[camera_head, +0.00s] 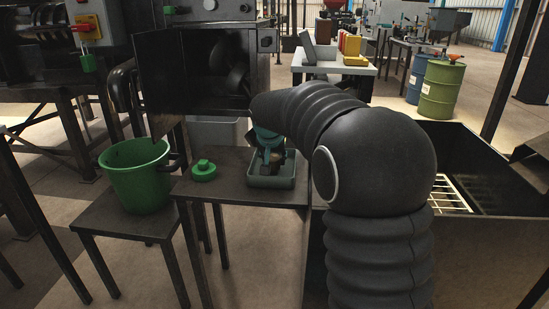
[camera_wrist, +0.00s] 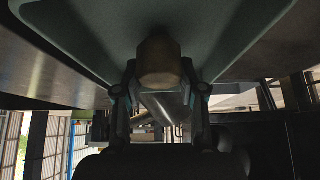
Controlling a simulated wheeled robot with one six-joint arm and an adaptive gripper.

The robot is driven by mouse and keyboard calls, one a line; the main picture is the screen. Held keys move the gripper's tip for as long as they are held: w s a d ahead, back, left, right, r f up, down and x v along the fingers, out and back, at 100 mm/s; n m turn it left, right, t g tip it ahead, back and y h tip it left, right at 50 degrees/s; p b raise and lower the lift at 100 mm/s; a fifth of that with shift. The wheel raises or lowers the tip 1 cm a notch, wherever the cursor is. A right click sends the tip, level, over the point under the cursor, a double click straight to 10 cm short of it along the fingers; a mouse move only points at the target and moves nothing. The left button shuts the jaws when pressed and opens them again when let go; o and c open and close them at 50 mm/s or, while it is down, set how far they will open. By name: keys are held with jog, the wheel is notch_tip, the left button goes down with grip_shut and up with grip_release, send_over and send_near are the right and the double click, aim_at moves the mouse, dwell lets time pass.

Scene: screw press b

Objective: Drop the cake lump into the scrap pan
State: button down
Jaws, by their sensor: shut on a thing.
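My gripper (camera_head: 268,148) is over the shallow grey-green pan (camera_head: 286,183) on the dark table, pointing down, with its fingers low over it. In the wrist view my gripper (camera_wrist: 161,88) is shut on a brown, blocky cake lump (camera_wrist: 160,60). The lump sits between the two fingers, in front of the pan's inside surface (camera_wrist: 85,25). I cannot tell whether the lump touches the pan floor. In the head view the lump is mostly hidden by the fingers and the pan's shade.
A green bucket (camera_head: 133,180) stands on a lower stool at the left. A green knobbed disc (camera_head: 204,171) lies on the table (camera_head: 230,188) left of the pan. A dark open-doored machine (camera_head: 200,72) stands behind. A large dark bin (camera_head: 475,220) is at the right.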

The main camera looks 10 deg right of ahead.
jog(key=shift+f, duration=0.1)
jog(key=c, duration=0.7)
grip_release()
jog(key=shift+r+p, duration=0.35)
jog(key=shift+r, duration=0.05)
jog(key=v, duration=1.2)
jog(key=shift+s+r+p, duration=0.1)
jog(key=shift+r+p, duration=0.15)
jog(key=shift+p, duration=0.1)
jog(key=s+f+n, duration=0.1)
jog(key=s+f, duration=0.3)
jog(key=s, duration=0.7)
jog(key=s+d+f+n+y, duration=0.1)
jog(key=s+f, duration=0.3)
jog(key=s, duration=0.8)
jog(key=s+d+f+n+y, duration=0.1)
jog(key=s+f, duration=0.2)
jog(key=s, duration=0.8)
jog(key=shift+s+d+f+n+g, duration=0.15)
jog(key=shift+s+f+n+g, duration=0.15)
jog(key=shift+f+n, duration=0.1)
